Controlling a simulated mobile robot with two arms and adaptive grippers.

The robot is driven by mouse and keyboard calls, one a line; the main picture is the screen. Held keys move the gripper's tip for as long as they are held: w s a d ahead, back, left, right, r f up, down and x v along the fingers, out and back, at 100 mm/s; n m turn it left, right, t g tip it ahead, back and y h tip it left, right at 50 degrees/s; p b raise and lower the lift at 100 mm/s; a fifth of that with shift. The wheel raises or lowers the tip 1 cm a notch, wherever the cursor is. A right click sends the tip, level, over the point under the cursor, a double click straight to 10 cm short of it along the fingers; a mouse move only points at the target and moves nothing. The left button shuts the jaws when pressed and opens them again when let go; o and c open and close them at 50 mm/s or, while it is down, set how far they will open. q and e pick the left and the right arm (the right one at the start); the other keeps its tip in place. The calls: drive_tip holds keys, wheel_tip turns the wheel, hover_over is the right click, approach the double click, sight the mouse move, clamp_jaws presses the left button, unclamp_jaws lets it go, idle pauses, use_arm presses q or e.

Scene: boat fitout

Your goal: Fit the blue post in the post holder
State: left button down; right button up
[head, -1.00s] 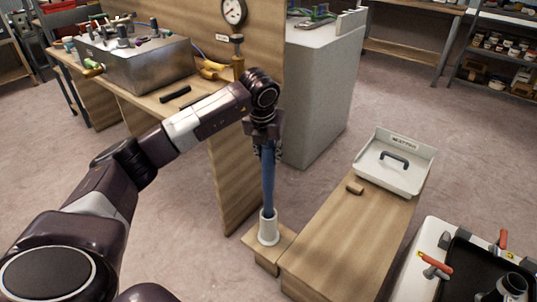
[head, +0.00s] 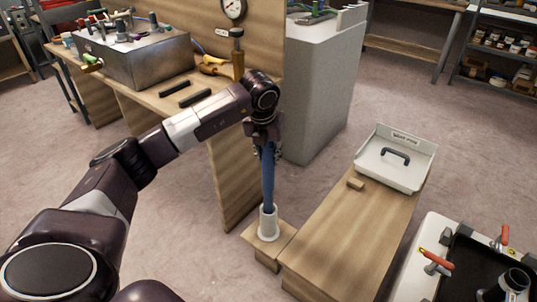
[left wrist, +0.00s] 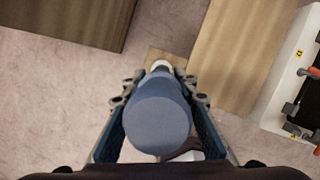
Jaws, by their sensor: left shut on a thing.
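The blue post (head: 268,178) stands upright in the head view, its lower end at the mouth of the white post holder (head: 269,224). The holder sits on a small wooden block beside the bench. My left gripper (head: 266,150) is shut on the upper part of the post. In the left wrist view the post's round top (left wrist: 158,112) fills the space between the fingers, and the holder's white rim (left wrist: 161,65) shows just beyond it. The post's bottom end is hidden inside the holder; its depth I cannot tell. My right gripper is not in view.
A wooden bench (head: 345,235) with a white tray (head: 402,180) holding a dark handle lies right of the holder. A wooden panel (head: 235,175) and a grey cabinet (head: 325,90) stand behind the arm. A metal box (head: 150,62) sits on the left workbench.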

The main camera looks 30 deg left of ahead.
sight(268, 167)
use_arm(q)
drive_tip(key=shift+f, duration=0.65)
drive_tip(key=shift+f+b, duration=0.45)
drive_tip(key=shift+b, duration=0.1)
drive_tip(key=shift+f+b, duration=0.35)
drive_tip(key=shift+f, duration=0.3)
drive_tip(key=shift+f+b, duration=0.3)
drive_tip(key=shift+f, duration=0.55)
drive_tip(key=shift+f+b, duration=0.35)
drive_tip(key=shift+b, duration=0.1)
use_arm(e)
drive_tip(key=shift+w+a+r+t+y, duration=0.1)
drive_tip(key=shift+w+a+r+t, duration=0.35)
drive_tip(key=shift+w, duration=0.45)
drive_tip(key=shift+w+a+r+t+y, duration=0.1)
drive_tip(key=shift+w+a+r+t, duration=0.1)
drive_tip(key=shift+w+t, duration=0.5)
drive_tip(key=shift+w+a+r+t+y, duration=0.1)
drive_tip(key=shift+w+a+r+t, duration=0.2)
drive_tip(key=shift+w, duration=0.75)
